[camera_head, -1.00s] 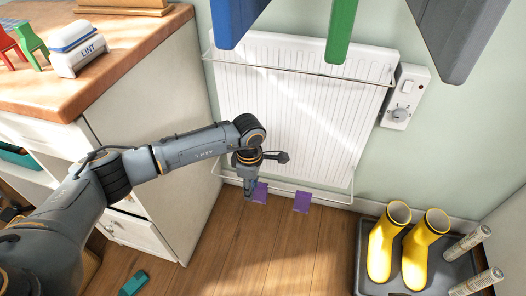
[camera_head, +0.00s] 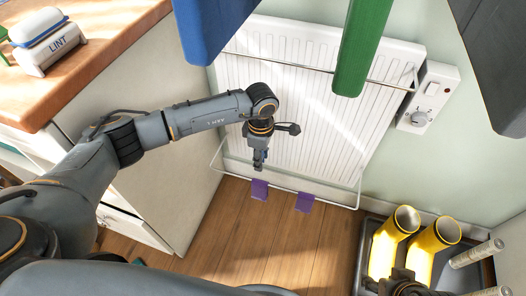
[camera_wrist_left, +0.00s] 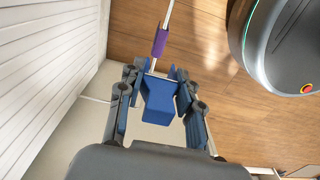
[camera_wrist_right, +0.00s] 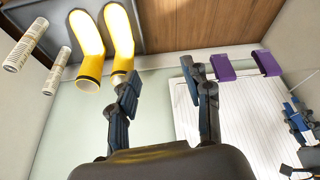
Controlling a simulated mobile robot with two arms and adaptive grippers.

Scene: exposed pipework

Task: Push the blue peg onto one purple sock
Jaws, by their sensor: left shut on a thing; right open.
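Two small purple socks hang side by side on the low rail of the white radiator, the left sock (camera_head: 259,189) and the right sock (camera_head: 305,202). Both also show in the right wrist view (camera_wrist_right: 222,67) (camera_wrist_right: 267,63). My left gripper (camera_head: 260,163) is just above the left sock in the head view. It is shut on the blue peg (camera_wrist_left: 158,100), which points at a purple sock (camera_wrist_left: 160,42) on the rail. A small gap seems to lie between them. My right gripper (camera_wrist_right: 162,80) is open and empty, over the yellow boots in the head view.
The radiator (camera_head: 300,110) has an upper rail and a control box (camera_head: 425,97) at right. Yellow boots (camera_head: 392,240) stand on a dark tray (camera_head: 362,255). A wooden-topped cabinet (camera_head: 150,180) stands left. Blue and green items hang close overhead. Floor before the socks is clear.

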